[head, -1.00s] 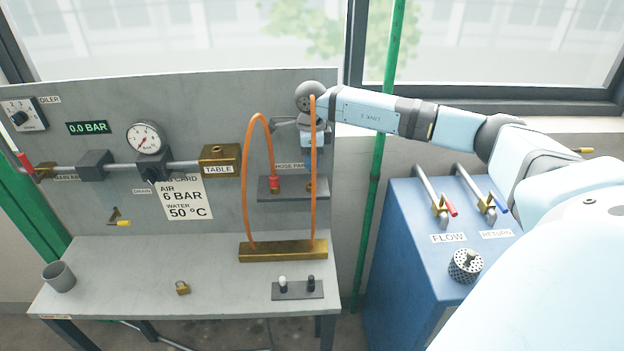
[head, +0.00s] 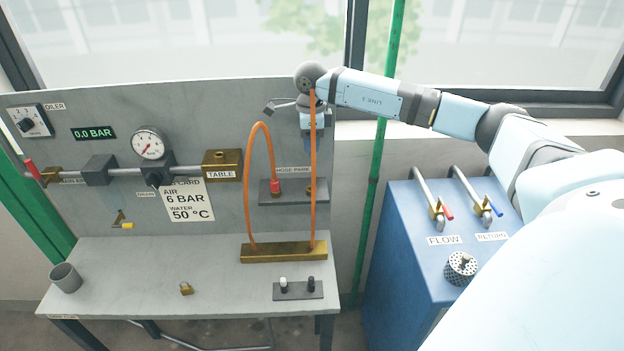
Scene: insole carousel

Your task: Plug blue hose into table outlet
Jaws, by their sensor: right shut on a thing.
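The table outlet is a brass block (head: 221,167) labelled TABLE on the grey panel, with a pipe entering from its left. Two orange hoses rise from the brass bar on the bench. The left hose (head: 247,185) arches over to a red end parked on the hose park shelf. The right hose (head: 313,190), taken as the blue one though its tube is orange, runs straight up to my right gripper (head: 309,118). That gripper is shut on it, above the shelf and right of the outlet. The hose's end and the fingertips are mostly hidden. My left gripper is not in view.
The grey hose park shelf (head: 262,196) juts out below my gripper. A gauge (head: 148,144) and a red-handled valve (head: 35,172) are left. A cup (head: 66,278), padlock (head: 186,288) and switch plate (head: 298,291) are on the bench. A blue cabinet (head: 400,265) stands right.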

